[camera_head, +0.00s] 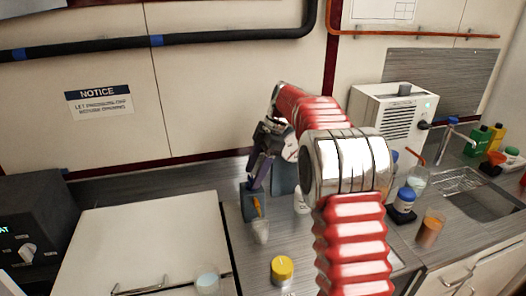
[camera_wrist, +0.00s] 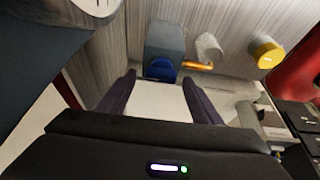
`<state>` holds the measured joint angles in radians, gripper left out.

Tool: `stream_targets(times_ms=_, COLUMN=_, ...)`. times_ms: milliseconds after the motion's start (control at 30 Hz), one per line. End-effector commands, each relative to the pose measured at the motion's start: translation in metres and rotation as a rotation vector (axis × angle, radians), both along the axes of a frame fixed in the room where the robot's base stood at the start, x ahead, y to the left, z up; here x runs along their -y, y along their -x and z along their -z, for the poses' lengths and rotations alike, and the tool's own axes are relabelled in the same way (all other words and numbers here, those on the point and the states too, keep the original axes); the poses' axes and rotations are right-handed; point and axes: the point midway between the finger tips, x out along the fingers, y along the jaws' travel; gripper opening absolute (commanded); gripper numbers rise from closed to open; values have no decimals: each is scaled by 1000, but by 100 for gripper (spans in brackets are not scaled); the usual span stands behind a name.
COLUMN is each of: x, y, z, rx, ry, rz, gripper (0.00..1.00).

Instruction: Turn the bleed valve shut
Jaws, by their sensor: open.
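What looks like the bleed valve is a grey-blue block (camera_head: 249,205) on the bench, with an orange lever (camera_head: 257,206) at its side. In the wrist view the block (camera_wrist: 165,42) stands just beyond my fingertips, with a round blue part (camera_wrist: 161,71) at its near end. The orange lever (camera_wrist: 197,66) points to the right there. My gripper (camera_head: 260,172) is pitched down over the block from behind. In the wrist view my gripper (camera_wrist: 159,78) is open, with nothing between its fingers. How the lever joins the block is too small to tell.
A clear beaker (camera_head: 261,231) stands close beside the lever. A yellow-capped jar (camera_head: 282,268) stands nearer. A white box (camera_head: 148,243) fills the left, beside a dark unit with a knob (camera_head: 27,252). A white vented machine (camera_head: 392,125) and bottles stand right.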

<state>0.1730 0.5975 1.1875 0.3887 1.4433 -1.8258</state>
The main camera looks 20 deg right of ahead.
Motion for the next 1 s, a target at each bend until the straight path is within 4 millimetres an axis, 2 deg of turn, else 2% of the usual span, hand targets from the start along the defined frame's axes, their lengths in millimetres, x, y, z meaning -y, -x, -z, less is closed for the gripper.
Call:
stream_targets(times_ms=600, x=37, y=-2, z=-85, rx=1, ry=1, rz=2, gripper=59)
stream_targets(times_ms=800, x=45, y=-2, z=-105, rx=1, ry=0, rz=0, gripper=59)
stream_targets(times_ms=1000, x=49, y=-1, z=-115, rx=-1, ry=0, rz=0, gripper=59)
